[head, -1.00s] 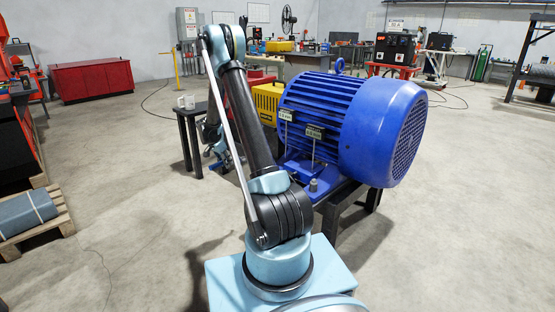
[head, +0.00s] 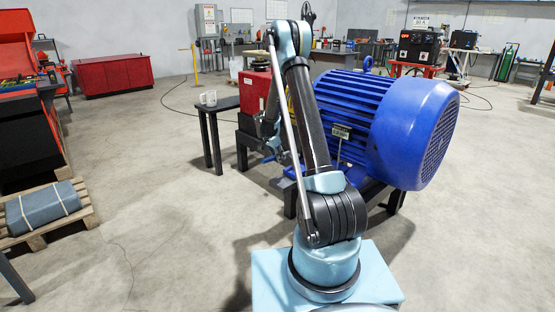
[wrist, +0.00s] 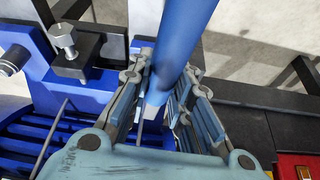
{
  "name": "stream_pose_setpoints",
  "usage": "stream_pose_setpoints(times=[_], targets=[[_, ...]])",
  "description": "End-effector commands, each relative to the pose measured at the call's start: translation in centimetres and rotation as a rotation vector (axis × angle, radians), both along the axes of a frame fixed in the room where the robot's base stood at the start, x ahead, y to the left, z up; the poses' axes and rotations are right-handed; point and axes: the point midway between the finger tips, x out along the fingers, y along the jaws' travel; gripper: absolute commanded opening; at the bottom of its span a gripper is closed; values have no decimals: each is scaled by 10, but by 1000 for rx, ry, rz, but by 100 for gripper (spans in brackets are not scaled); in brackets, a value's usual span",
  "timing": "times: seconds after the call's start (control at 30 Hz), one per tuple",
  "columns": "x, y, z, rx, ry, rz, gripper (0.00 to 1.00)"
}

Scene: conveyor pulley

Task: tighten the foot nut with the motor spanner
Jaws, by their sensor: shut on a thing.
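A blue round bar, which looks like the spanner's handle (wrist: 186,40), runs from the top of the wrist view down between my fingers. My gripper (wrist: 166,82) is shut on it. The spanner's working end cannot be made out. The big blue motor (head: 385,115) stands on a dark frame, right of my arm in the head view. In the wrist view, a silver bolt head or nut (wrist: 62,38) stands on a black block on the blue base, left of my gripper and apart from it. I cannot tell whether it is the foot nut.
A red box (head: 255,92) is behind the arm. A pallet with a grey bundle (head: 42,207) lies at far left. The floor between is clear.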

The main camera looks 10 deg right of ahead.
Motion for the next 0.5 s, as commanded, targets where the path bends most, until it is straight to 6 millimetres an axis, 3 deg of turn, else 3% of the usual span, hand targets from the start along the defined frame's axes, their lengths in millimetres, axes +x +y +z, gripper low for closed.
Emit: stream_pose_setpoints(times=[0.5], targets=[[-33,-29,0,1,-1,338,0]])
